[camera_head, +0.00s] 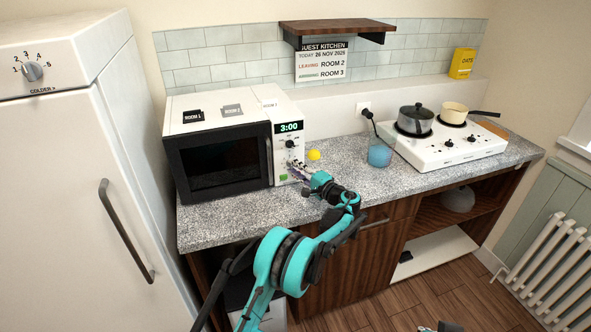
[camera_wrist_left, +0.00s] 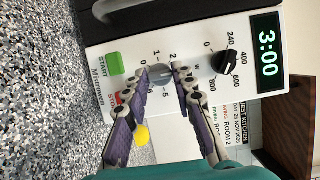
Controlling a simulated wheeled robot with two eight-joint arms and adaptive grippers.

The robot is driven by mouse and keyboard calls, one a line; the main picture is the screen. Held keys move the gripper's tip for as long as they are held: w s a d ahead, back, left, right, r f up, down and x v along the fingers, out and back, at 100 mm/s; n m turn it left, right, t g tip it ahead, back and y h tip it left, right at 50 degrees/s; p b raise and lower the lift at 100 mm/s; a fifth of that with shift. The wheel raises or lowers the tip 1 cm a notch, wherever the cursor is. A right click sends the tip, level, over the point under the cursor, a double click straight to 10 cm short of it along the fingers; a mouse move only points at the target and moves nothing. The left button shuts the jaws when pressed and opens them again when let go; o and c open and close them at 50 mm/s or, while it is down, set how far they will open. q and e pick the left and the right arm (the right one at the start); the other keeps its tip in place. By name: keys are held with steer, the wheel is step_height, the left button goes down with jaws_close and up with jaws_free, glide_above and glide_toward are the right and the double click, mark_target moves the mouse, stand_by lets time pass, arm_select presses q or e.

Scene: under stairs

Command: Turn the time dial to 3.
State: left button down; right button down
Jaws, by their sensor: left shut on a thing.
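The white microwave (camera_head: 220,140) stands on the counter, its display (camera_head: 289,127) reading 3:00. The grey time dial (camera_wrist_left: 160,75) is on the control panel, with numbers around it partly covered by my fingers. Its pointer is too unclear to read. My left gripper (camera_wrist_left: 160,80) has its two purple-sided fingers on either side of the dial, shut on it. In the head view the left gripper (camera_head: 296,168) is at the lower panel and hides the dial. A small grey and black fragment at the bottom edge may be my right gripper (camera_head: 440,327).
The black power dial (camera_wrist_left: 226,62) sits beside the display. The green START button (camera_wrist_left: 114,63) and red STOP button (camera_wrist_left: 126,96) are near the fingers. A yellow ball (camera_head: 314,155) lies on the counter close by. A blue cup (camera_head: 380,154) and hob (camera_head: 450,145) stand farther right.

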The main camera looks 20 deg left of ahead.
arm_select(q)
steer(key=c, duration=1.2)
jaws_free()
steer(key=v, duration=1.2)
steer(key=shift+f, duration=0.1)
